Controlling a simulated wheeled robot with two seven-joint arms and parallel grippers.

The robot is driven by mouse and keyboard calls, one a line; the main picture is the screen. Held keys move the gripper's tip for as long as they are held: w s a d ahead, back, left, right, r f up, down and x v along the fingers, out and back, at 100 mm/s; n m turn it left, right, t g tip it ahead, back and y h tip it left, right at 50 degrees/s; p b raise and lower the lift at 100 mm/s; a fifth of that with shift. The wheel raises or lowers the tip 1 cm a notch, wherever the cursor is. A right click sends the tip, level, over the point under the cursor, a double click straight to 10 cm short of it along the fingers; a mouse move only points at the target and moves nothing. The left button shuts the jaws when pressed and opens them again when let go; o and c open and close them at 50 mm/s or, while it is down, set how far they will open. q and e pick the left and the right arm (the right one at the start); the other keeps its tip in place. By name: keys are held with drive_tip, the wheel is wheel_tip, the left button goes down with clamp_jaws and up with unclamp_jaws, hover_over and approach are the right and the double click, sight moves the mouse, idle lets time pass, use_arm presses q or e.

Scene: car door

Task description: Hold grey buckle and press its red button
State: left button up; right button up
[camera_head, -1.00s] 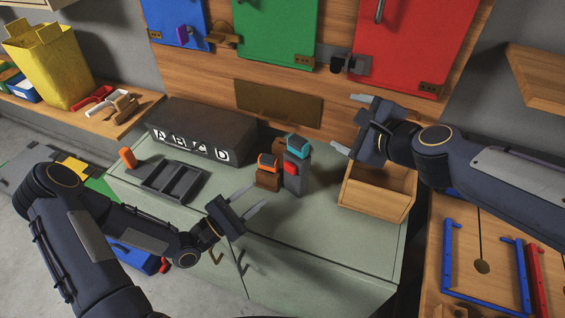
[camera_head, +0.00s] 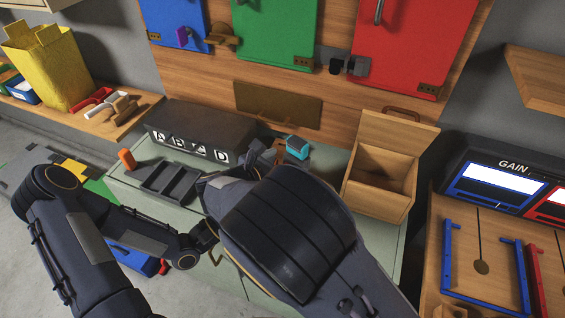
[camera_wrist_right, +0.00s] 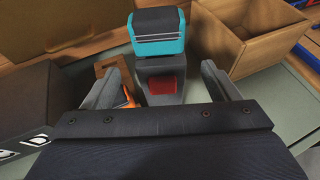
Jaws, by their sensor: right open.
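The grey buckle (camera_wrist_right: 160,66), with a teal top (camera_wrist_right: 158,28) and a red button (camera_wrist_right: 161,86), stands upright in the right wrist view. My right gripper (camera_wrist_right: 160,70) is open, with one finger on each side of the buckle and gaps visible. In the head view only the teal top (camera_head: 297,147) shows clearly; my right arm hides the buckle's body. A brown buckle with an orange part (camera_wrist_right: 122,97) is beside it, partly behind the left-hand finger. My left gripper (camera_head: 205,236) is low, with its fingers hidden behind my right arm.
An open wooden box (camera_head: 378,195) stands right of the buckle on the green-grey cabinet. A dark block lettered ABCD (camera_head: 200,125) and a dark tray (camera_head: 172,180) are on the left. A wooden panel with coloured doors rises behind.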

drive_tip(key=x, duration=0.7)
drive_tip(key=shift+w+d+f, duration=0.15)
drive_tip(key=shift+w, duration=0.05)
drive_tip(key=shift+c, duration=0.3)
use_arm(q)
drive_tip(key=shift+c, duration=0.2)
use_arm(e)
drive_tip(key=c, duration=1.2)
use_arm(q)
clamp_jaws()
use_arm(e)
drive_tip(key=shift+o, duration=0.2)
